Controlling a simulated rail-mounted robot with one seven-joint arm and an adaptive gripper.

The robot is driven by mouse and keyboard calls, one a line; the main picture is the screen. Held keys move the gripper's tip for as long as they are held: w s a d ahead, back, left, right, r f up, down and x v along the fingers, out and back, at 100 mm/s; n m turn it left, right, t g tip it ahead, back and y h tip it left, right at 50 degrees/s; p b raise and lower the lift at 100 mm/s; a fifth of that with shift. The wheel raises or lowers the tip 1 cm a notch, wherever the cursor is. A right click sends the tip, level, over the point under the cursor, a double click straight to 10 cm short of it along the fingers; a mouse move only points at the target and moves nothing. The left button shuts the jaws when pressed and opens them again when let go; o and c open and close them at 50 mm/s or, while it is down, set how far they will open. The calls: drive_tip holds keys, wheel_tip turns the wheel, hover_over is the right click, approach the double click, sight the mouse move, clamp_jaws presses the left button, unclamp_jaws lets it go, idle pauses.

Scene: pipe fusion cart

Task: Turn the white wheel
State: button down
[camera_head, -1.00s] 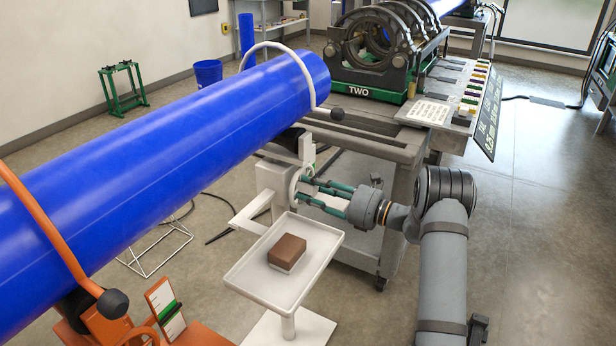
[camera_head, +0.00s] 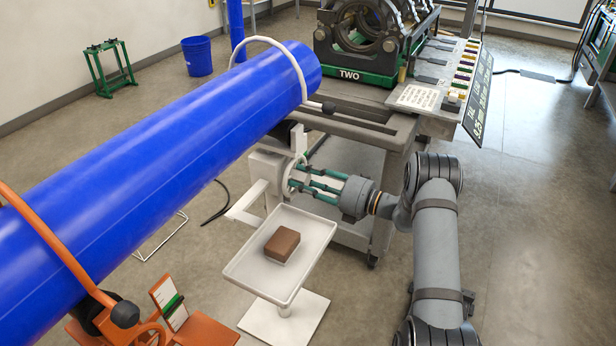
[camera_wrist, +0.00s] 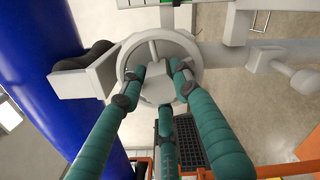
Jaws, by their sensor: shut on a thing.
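The white wheel (camera_wrist: 186,48) is a round rim with spokes and a hub, mounted on a white stand under the blue pipe's end. It also shows edge-on in the head view (camera_head: 289,176), partly hidden by the fingers. My gripper (camera_head: 298,178) has green jointed fingers and reaches the wheel from the right. In the wrist view the tips of my gripper (camera_wrist: 158,85) are inside the rim, shut on the wheel around its hub. A third finger comes from below. Exact contact at each fingertip is hard to see.
The blue pipe (camera_head: 150,150) runs above and left of the wheel. A white tray (camera_head: 237,272) with a brown block (camera_head: 282,244) stands just below my gripper. The grey cart (camera_head: 385,150) is behind. Open floor lies to the right.

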drive_tip(key=shift+s+f, duration=0.15)
drive_tip(key=shift+f, duration=0.2)
drive_tip(key=c, duration=1.7)
unclamp_jaws()
drive_tip(key=shift+o, duration=0.7)
drive_tip(key=shift+r, duration=0.1)
drive_tip(key=shift+r, duration=0.15)
drive_tip(key=v, duration=1.2)
drive_tip(key=shift+a, duration=0.1)
drive_tip(key=x, duration=1.2)
drive_tip(key=shift+w, duration=0.2)
drive_tip(key=shift+s+n, duration=0.1)
drive_tip(key=shift+n, duration=0.2)
